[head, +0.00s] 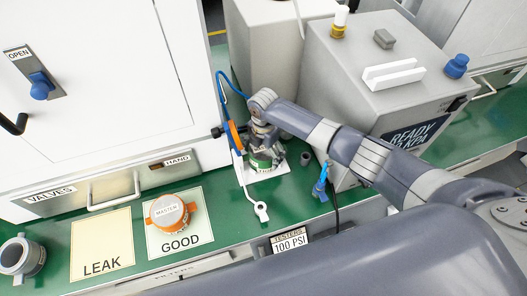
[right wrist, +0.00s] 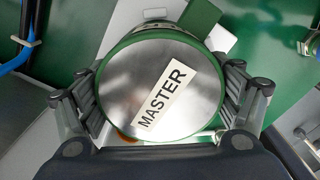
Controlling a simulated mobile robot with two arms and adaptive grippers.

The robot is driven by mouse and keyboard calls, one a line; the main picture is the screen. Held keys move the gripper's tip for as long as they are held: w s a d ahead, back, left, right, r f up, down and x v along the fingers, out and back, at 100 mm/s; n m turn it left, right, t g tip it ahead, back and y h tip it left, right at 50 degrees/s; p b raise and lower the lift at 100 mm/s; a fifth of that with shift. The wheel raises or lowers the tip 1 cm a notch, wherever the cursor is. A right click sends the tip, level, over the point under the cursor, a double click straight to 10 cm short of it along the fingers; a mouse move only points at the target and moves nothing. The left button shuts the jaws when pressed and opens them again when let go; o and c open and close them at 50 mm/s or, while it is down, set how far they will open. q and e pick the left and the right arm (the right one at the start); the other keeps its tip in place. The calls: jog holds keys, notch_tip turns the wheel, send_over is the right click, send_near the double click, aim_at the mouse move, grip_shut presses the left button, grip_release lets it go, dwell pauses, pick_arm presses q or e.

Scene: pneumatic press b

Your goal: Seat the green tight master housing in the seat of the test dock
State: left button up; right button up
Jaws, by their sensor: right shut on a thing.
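The green master housing (head: 262,161) has a flat silver top with a MASTER label, seen large in the right wrist view (right wrist: 150,85). My right gripper (head: 264,146) is shut on it, with fingers on both sides of its round body. The housing is upright over the white plate of the test dock (head: 283,171), in front of the grey tester. The seat is hidden under the housing and gripper, so I cannot tell whether the housing is fully down in it. My left gripper is not in view.
An orange MASTER housing (head: 168,211) sits on the GOOD mat (head: 183,246). The LEAK mat (head: 101,262) is empty. A grey part (head: 21,257) stands at far left. The grey READY tester (head: 350,85) stands to the right.

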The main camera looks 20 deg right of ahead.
jog(key=o, duration=1.4)
jog(key=shift+o, duration=0.3)
notch_tip(320, 180, up, 8)
jog(key=shift+f, duration=0.2)
jog(key=shift+s+f, duration=0.1)
jog(key=shift+s, duration=0.05)
